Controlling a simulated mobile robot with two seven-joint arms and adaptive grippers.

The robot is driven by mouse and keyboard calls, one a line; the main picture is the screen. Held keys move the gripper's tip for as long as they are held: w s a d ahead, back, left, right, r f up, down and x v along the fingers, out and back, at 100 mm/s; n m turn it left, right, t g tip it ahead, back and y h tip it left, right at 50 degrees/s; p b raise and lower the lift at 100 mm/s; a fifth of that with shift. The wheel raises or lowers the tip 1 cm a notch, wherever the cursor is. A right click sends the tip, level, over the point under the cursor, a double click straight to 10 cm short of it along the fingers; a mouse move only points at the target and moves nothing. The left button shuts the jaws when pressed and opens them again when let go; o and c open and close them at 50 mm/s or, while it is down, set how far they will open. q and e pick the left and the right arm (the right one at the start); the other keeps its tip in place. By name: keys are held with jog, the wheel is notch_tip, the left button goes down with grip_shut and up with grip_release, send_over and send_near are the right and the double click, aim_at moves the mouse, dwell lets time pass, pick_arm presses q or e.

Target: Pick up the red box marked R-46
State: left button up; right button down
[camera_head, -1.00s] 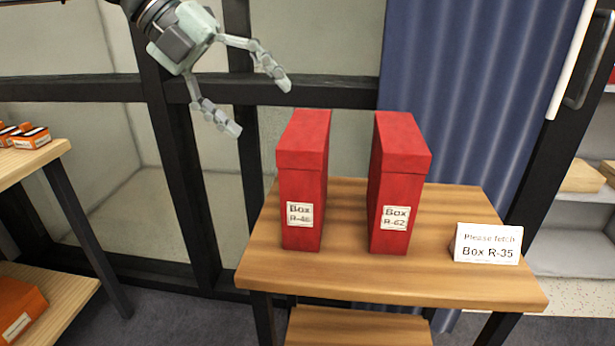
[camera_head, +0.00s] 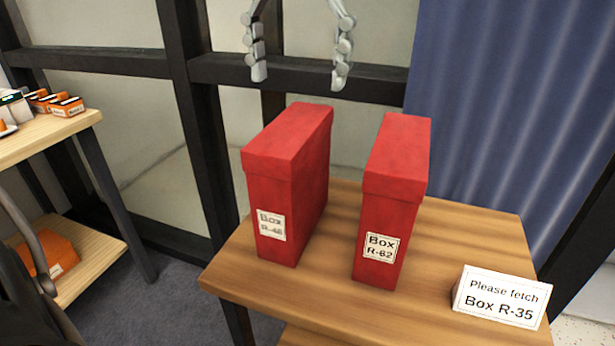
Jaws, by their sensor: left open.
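The red box marked R-46 (camera_head: 287,158) stands upright on the wooden table (camera_head: 447,267), on the left. Its white label (camera_head: 271,226) is slightly blurred. My left gripper (camera_head: 299,76) is open and empty, at the top of the view. Its two fingers point down, spread apart, above and behind the box's top, and do not appear to touch it. My right gripper is not in view.
A second red box, marked R-62 (camera_head: 392,190), stands to the right with a gap between. A white sign (camera_head: 502,297) reads "Please fetch Box R-35". A wooden shelf (camera_head: 50,135) with orange boxes stands left. A blue curtain (camera_head: 490,110) hangs behind.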

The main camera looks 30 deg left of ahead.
aim_at(293, 125)
pick_arm(q)
jog(key=f, duration=0.5)
jog(key=shift+s+a+f, duration=0.2)
jog(key=shift+s+f, duration=0.15)
jog(key=shift+f, duration=0.4)
grip_shut()
